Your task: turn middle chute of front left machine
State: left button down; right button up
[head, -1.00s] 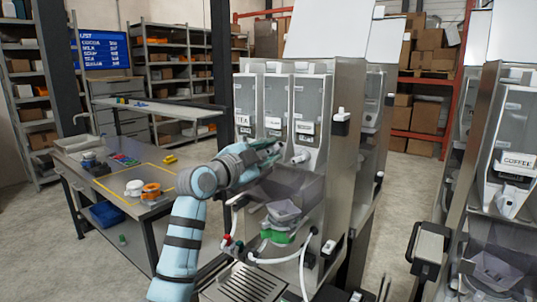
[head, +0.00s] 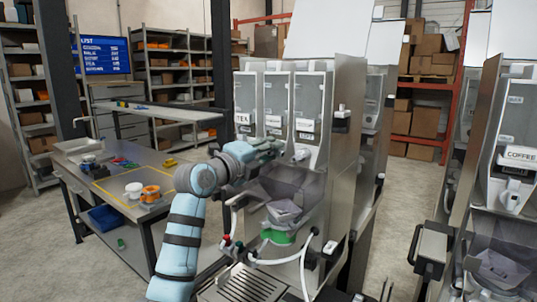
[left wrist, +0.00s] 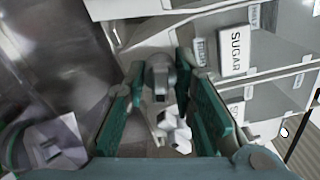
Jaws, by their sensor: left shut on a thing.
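The front left machine (head: 345,130) stands in the middle of the head view with three clear canisters side by side, the left one labelled TEA (head: 242,118). My left gripper (head: 272,150) reaches in from the left in front of the middle canister (head: 277,97) and hides its chute there. In the left wrist view the green-padded fingers (left wrist: 162,105) are shut on the grey middle chute (left wrist: 158,76). The right canister's white chute (head: 299,154) shows just right of the gripper. A SUGAR label (left wrist: 235,50) shows in the left wrist view. My right gripper is out of view.
Below the chutes are a translucent hopper (head: 285,205), a green part (head: 277,237), white hoses and a drip grate (head: 245,284). A machine labelled COFFEE (head: 520,155) stands at right. A workbench (head: 80,178) with small items is at left.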

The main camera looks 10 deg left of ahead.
pick_arm(q)
jog(key=shift+m, duration=1.3)
jog(key=c, duration=1.7)
grip_release()
jog(key=shift+s, duration=0.1)
jog(key=v, duration=1.1)
jog(key=shift+s+a, duration=0.15)
jog(key=shift+s, duration=0.25)
